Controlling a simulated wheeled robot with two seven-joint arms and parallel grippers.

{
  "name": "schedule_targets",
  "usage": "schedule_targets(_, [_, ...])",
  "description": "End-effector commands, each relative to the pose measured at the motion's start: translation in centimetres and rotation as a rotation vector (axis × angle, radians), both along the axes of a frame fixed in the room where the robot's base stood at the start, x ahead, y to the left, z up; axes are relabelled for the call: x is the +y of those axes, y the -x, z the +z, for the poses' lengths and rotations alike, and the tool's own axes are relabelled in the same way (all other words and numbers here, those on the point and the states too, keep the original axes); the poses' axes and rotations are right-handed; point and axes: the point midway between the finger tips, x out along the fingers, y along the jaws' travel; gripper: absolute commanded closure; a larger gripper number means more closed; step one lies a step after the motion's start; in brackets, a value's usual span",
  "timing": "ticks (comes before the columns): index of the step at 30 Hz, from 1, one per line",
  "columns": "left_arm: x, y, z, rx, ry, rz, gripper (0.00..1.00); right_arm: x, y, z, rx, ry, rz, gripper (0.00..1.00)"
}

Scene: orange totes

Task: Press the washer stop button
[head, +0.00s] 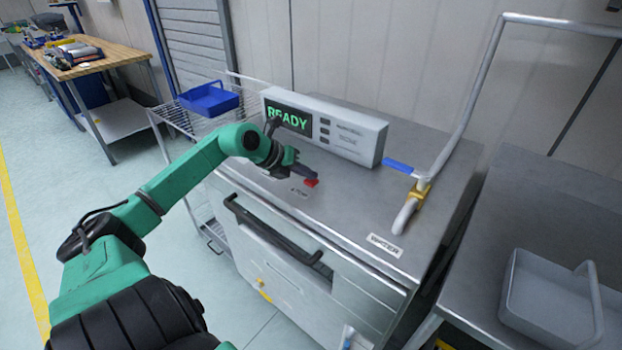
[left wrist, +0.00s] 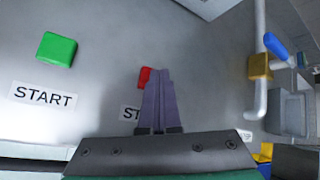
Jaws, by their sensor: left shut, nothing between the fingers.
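The washer (head: 345,215) has a flat grey metal top with a small red stop button (head: 311,183) near its front left part. The red button (left wrist: 144,76) also shows in the left wrist view, partly covered by my fingers, as is its label. My left gripper (head: 308,173) is shut and empty, with its fingertips right by the red button; I cannot tell whether they touch it. In the left wrist view a green button (left wrist: 57,49) sits to the left, above a START label (left wrist: 43,95). My right gripper is not in view.
A control box with a green READY display (head: 290,118) stands at the back of the washer. A bent pipe with a blue lever (head: 398,165) rises at the right. A blue basket (head: 208,99) is on a wire rack; a grey basket (head: 545,300) is on the right-hand table.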

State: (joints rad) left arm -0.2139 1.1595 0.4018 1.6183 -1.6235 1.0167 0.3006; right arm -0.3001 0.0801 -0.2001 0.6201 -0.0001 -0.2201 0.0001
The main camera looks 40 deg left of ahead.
Motion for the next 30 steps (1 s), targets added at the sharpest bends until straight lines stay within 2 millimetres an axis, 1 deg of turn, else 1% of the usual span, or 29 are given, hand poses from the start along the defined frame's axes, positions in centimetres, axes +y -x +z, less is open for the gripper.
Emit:
schedule_targets(8, [0.0,0.0,1.7,0.001,0.000,0.000,1.00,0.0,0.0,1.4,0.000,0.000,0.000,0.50])
schedule_targets(17, [0.0,0.0,1.7,0.000,0.000,0.000,1.00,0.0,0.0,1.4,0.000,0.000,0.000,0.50])
schedule_targets(19, [0.0,0.0,2.0,0.000,-0.001,-0.001,1.00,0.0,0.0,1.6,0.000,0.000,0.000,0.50])
schedule_targets(30, [0.0,0.0,5.8,0.000,0.000,0.000,1.00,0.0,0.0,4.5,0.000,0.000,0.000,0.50])
